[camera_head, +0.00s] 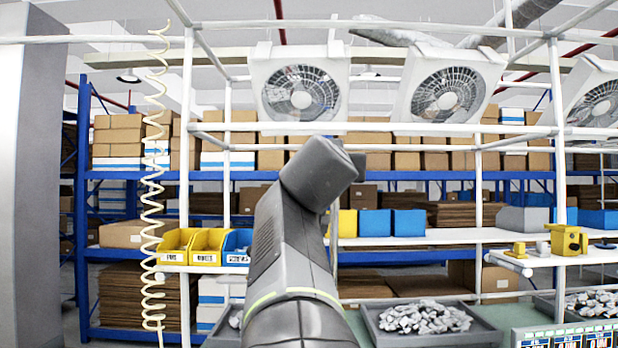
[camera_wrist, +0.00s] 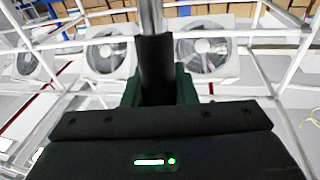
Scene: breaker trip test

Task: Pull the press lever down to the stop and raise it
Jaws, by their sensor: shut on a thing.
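The press lever shows in the wrist view as a black grip (camera_wrist: 155,68) on a bright metal rod (camera_wrist: 151,14). My gripper (camera_wrist: 158,90) has its dark green fingers on both sides of the black grip and is shut on it. The lower part of the grip is hidden behind the gripper body. In the head view my arm covers the middle, so the gripper and most or all of the lever are hidden there. The press body cannot be made out.
White frame posts (camera_head: 186,150) and hanging fans (camera_head: 301,92) surround the arm. A coiled hose (camera_head: 153,200) hangs at left. Yellow bins (camera_head: 175,246) and a blue bin (camera_head: 237,247) sit left of the arm. A grey tray (camera_head: 480,338) of metal parts and a yellow device (camera_head: 567,239) are at right.

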